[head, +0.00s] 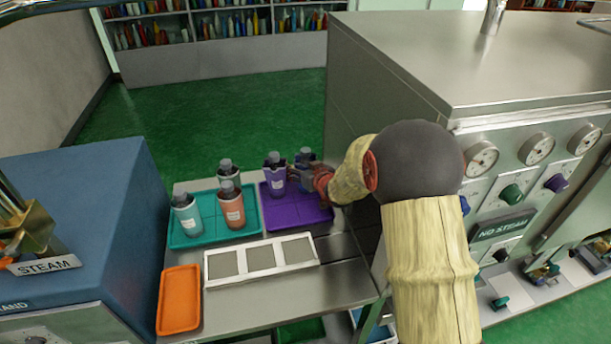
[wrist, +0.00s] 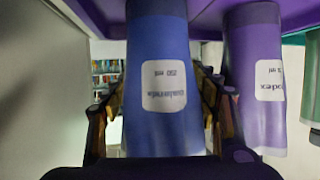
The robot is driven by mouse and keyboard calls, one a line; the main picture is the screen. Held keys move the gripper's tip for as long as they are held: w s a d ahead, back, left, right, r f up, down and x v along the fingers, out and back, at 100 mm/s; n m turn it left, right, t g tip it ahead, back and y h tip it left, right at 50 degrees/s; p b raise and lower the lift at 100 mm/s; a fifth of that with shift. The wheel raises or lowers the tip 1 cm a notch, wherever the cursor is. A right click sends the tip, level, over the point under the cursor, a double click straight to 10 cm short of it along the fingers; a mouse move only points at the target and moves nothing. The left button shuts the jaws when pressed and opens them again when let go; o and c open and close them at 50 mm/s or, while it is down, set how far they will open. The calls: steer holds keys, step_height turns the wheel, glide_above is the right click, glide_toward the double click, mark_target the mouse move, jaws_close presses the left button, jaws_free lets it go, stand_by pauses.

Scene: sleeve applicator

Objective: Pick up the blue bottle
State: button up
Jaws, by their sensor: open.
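The blue bottle (wrist: 158,50) fills the middle of the wrist view, which shows it upside down with a white label. In the head view the blue bottle (head: 306,154) stands at the back of the purple tray (head: 300,217), mostly hidden behind my gripper. My gripper (wrist: 165,112) is open, with one finger on each side of the blue bottle; I cannot tell whether either finger touches it. In the head view my gripper (head: 300,176) reaches in from the right over the purple tray.
A purple bottle (head: 275,178) stands close beside the blue one, near one finger. A teal tray (head: 210,236) to the left holds several bottles. A white three-panel frame (head: 262,273) and an orange tray (head: 180,302) lie in front. A steel machine (head: 420,60) stands at right.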

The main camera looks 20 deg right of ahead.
steer(key=shift+c, duration=0.6)
jaws_close()
steer(key=shift+r, duration=0.1)
stand_by(0.3)
